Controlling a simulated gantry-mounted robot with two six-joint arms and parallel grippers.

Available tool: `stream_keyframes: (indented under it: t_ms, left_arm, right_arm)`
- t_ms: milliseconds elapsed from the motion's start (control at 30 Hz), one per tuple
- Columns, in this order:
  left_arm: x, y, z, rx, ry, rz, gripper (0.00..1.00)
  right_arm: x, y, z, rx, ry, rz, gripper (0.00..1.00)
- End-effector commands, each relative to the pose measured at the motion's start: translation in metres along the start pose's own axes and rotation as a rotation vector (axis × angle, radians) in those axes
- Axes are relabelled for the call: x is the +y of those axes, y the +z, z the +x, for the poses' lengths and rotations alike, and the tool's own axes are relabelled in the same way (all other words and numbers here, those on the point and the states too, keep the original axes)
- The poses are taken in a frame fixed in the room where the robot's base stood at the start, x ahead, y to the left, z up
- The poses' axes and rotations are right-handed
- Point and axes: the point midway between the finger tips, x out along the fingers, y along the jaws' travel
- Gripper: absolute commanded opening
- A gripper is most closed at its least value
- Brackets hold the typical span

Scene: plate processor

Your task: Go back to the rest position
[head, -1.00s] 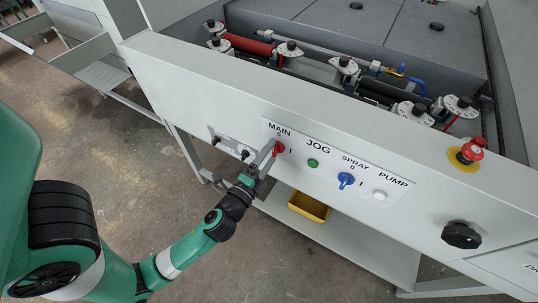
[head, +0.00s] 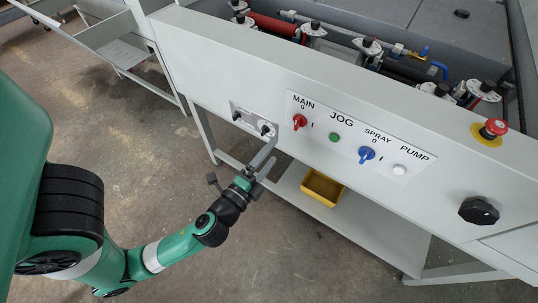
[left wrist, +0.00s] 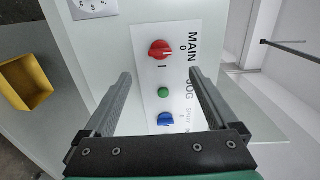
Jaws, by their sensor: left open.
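The plate processor's control panel (head: 358,165) carries a red MAIN switch (head: 299,122), a green JOG button (head: 334,137), a blue SPRAY switch (head: 366,155) and a white PUMP button (head: 399,170). My left gripper (head: 268,160) is open and empty, in front of the machine, below and to the left of the red switch. It stands apart from the switch. In the left wrist view the red switch (left wrist: 159,50) lies beyond the two spread fingers (left wrist: 163,80), with the green button (left wrist: 163,93) and blue switch (left wrist: 166,119) behind. My right gripper is not in view.
A red emergency stop (head: 494,128) on a yellow ring and a black knob (head: 478,211) are on the machine's front at right. A yellow bin (head: 322,187) sits on the lower shelf. A grey tray table (head: 103,30) stands at upper left. Open floor lies below my left arm.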

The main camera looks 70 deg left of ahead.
Motion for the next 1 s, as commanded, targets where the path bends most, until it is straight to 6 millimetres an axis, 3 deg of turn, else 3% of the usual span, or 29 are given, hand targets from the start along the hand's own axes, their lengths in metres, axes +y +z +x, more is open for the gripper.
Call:
stream_keyframes:
  t_ms: [367, 467, 567, 767, 900, 1000]
  left_arm:
    - [-0.001, 0.0, 0.0, 0.001, 0.0, 0.0, 0.93]
    - [-0.017, -0.008, 0.006, 0.011, -0.026, -0.017, 0.93]
    - [-0.061, -0.027, 0.023, 0.028, -0.112, -0.075, 0.93]
    - [-0.219, -0.085, 0.059, 0.14, -0.35, -0.408, 0.93]
    - [-0.336, -0.12, 0.059, 0.317, -0.452, -0.762, 0.93]
    - [-0.407, -0.138, 0.046, 0.478, -0.483, -0.996, 0.93]
  right_arm:
    - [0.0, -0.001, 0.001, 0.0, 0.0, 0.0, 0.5]
    - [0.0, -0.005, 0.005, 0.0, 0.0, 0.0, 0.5]
    - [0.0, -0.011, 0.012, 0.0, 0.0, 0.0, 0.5]
    - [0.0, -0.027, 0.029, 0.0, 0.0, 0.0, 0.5]
    - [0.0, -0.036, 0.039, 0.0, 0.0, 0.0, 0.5]
    - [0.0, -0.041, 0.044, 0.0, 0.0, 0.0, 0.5]
